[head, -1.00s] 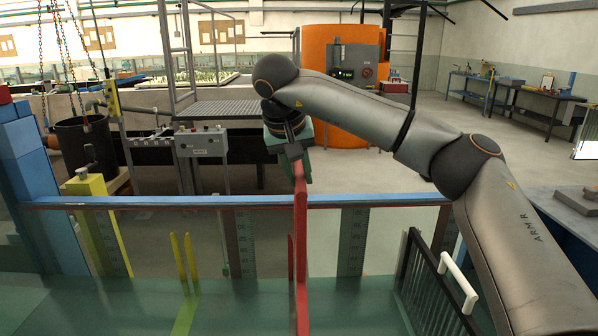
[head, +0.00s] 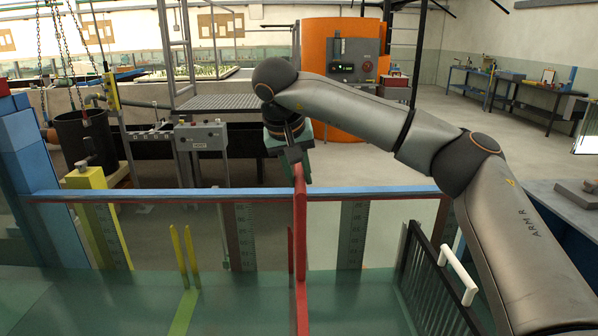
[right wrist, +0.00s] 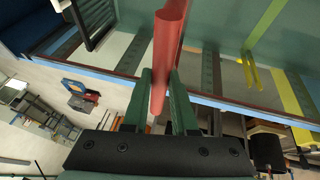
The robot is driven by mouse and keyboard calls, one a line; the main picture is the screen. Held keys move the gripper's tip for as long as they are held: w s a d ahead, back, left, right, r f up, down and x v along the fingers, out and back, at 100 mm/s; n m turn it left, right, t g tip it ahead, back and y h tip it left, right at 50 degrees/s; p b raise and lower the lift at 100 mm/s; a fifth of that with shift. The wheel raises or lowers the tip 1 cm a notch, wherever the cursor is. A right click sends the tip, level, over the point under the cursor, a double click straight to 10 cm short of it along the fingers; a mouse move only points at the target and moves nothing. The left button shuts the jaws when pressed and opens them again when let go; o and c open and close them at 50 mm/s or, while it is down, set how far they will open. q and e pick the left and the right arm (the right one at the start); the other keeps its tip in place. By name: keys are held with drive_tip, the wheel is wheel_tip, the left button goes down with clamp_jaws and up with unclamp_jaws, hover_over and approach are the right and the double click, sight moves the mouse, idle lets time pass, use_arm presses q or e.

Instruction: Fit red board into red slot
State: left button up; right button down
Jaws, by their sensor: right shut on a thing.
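The red board (head: 301,225) stands upright, seen nearly edge-on, in the middle of the head view, crossing the blue-topped glass wall in the picture. My right gripper (head: 296,158) is shut on its upper end. In the right wrist view the green fingers (right wrist: 163,88) grip the board (right wrist: 168,45) from both sides. A thin red post (head: 290,254) of the red slot shows just left of the board. The rest of the slot is hidden behind the board, so I cannot tell whether the board is between its posts. My left gripper is out of view.
Two yellow posts (head: 185,257) stand to the left on the flume floor, with a green strip before them. A black rack with a white handle (head: 459,276) stands to the right. The blue-topped rail (head: 150,195) runs across the flume's far side.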

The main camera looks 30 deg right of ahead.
drive_tip(key=shift+f+b, duration=0.7)
drive_tip(key=shift+f, duration=1.5)
drive_tip(key=shift+p, duration=0.75)
drive_tip(key=shift+f, duration=0.15)
wheel_tip(320, 180, down, 6)
drive_tip(key=b, duration=0.2)
drive_tip(key=shift+f, duration=0.15)
idle(1.4)
drive_tip(key=shift+p, duration=0.65)
idle(0.8)
drive_tip(key=shift+f, duration=0.15)
